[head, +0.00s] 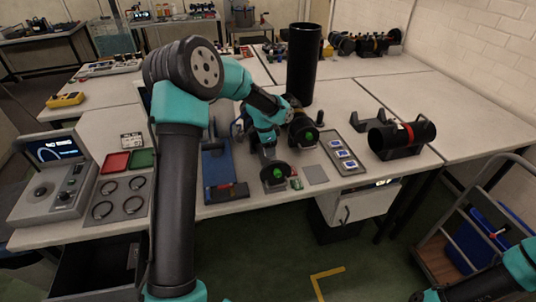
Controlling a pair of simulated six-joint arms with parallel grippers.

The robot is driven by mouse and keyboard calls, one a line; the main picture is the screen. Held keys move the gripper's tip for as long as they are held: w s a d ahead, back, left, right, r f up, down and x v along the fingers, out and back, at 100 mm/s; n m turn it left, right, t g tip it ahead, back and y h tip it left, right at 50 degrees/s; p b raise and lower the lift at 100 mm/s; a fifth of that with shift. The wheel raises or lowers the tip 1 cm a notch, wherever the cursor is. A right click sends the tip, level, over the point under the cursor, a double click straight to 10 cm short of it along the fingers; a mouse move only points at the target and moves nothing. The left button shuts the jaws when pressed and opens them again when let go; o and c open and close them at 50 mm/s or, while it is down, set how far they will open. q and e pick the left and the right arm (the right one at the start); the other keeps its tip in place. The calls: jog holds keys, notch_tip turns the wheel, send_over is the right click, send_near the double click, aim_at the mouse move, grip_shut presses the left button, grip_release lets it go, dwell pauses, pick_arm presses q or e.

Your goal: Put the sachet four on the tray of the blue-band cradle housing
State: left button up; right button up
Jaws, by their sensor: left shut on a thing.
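My left gripper (269,157) points down over the near middle of the bench, just behind a dark round part with a green centre (278,172). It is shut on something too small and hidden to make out. A grey tray (328,134) to its right holds blue-and-white sachets (343,154); its far end looks bare. I cannot pick out sachet four by its mark. No blue band is clearly visible. A black cylinder with a red band (424,131) lies in a cradle at the right.
A tall black cylinder (303,65) stands behind my left wrist. A second green-centred part (309,134) and an empty black cradle (368,122) are nearby. A blue fixture (216,165) stands left of the gripper. A grey square (316,174) lies near the front edge.

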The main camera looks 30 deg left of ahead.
aim_at(268, 159)
pick_arm(q)
jog(key=shift+f, duration=1.85)
jog(key=shift+f, duration=0.15)
jog(key=o, duration=0.9)
jog(key=r, duration=0.8)
jog(key=s+a+r, duration=0.1)
jog(key=r, duration=0.3)
jog(key=shift+r, duration=0.15)
